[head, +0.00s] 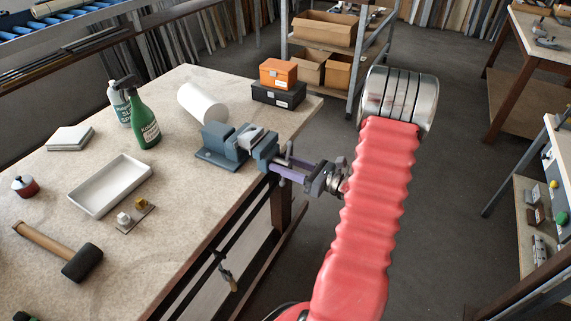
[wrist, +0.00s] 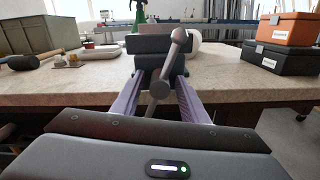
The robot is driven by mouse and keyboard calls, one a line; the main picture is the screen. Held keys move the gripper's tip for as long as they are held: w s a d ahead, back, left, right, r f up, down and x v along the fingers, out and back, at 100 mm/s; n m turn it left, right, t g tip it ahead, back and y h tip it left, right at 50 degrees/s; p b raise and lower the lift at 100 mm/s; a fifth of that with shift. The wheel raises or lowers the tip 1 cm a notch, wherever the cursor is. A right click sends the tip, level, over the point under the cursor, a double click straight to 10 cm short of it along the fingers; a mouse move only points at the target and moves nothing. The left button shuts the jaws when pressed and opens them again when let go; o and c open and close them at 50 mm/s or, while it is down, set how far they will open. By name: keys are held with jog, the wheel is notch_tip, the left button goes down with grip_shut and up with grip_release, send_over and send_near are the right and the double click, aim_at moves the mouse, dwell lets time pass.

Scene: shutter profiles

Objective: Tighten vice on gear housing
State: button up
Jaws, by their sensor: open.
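The blue-grey vice (head: 223,147) stands at the bench's right edge. A pale grey part (head: 249,134), likely the gear housing, sits between its jaws. In the wrist view the vice (wrist: 152,45) is straight ahead and hides that part. Its grey handle bar (wrist: 169,62) slants from upper right to lower left, with a ball at each end. My gripper (head: 277,167) reaches in from the right at the screw end. In the wrist view my gripper (wrist: 158,80) is open, its purple fingers on either side of the handle. Contact with the handle cannot be told.
The bench (head: 190,200) also holds a white cylinder (head: 202,104), green bottle (head: 143,118), white tray (head: 110,185) and mallet (head: 62,250). Orange (head: 278,73) and black boxes (head: 278,94) stand behind the vice. A shelf rack (head: 362,65) stands beyond the bench. Floor right of the bench is open.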

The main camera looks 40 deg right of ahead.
jog(key=shift+c, duration=0.2)
grip_shut()
dwell(0.3)
jog(key=shift+d, duration=0.15)
